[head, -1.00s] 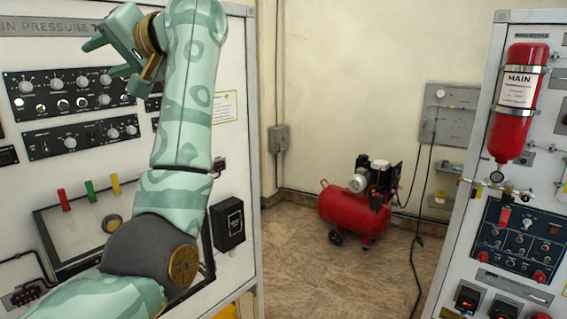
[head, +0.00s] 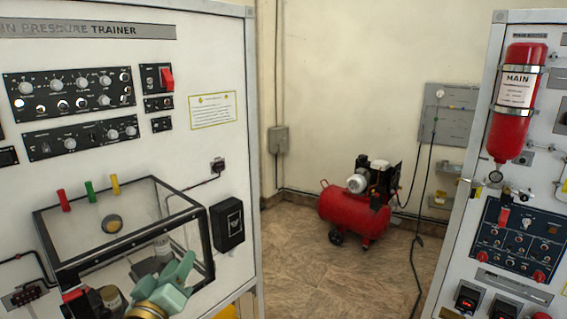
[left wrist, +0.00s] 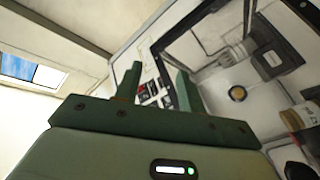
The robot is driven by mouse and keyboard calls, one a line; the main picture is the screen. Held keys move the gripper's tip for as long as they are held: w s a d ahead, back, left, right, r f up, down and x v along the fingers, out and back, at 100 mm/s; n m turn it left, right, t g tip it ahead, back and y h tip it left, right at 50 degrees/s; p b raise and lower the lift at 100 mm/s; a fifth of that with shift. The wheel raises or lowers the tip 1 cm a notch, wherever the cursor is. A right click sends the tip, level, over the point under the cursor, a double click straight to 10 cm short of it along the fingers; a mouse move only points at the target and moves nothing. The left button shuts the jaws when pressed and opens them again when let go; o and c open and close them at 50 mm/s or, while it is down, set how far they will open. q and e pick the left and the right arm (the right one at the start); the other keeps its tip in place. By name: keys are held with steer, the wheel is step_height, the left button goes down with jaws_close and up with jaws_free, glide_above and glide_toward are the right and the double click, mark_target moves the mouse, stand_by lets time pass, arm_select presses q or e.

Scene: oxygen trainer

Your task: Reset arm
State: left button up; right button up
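My left gripper (head: 170,276) is pale green and low at the left of the head view, in front of the clear box (head: 125,225) on the left trainer panel (head: 205,60). In the left wrist view, the two green fingers of my left gripper (left wrist: 157,80) stand apart with nothing between them, so it is open and empty. Most of my left arm is below the head view's lower edge. My right gripper is in neither view.
A black box (head: 227,225) sticks out from the left panel. A red compressor (head: 355,212) stands on the open tiled floor (head: 300,265). The right panel (head: 530,30) carries a red cylinder (head: 510,125).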

arm_select(q)
steer(key=s+a+f+m+g+y, duration=0.35)
steer(key=s+f+m+g, duration=0.4)
steer(key=s+f, duration=0.6)
steer(key=s+a+f+m+g+y, duration=0.2)
steer(key=s+a+m, duration=0.1)
steer(key=s, duration=0.3)
steer(key=s+a+f+m+g+y, duration=0.1)
steer(key=s+a+f+m+g, duration=0.15)
steer(key=s, duration=0.35)
steer(key=s+d+f+g+h+b, duration=0.1)
steer(key=s+d+f+b, duration=0.15)
steer(key=f, duration=1.35)
steer(key=s+d+f+g+h+b, duration=0.15)
steer(key=f+b, duration=0.25)
steer(key=f, duration=1.3)
steer(key=s+f+n+g+h+b, duration=0.2)
steer(key=s+f+b, duration=0.4)
steer(key=s+f, duration=1.4)
step_height(320, 180, down, 2)
steer(key=shift+d+f+n+g, duration=0.1)
steer(key=shift+d+n+g, duration=0.15)
steer(key=shift+n+g, duration=0.4)
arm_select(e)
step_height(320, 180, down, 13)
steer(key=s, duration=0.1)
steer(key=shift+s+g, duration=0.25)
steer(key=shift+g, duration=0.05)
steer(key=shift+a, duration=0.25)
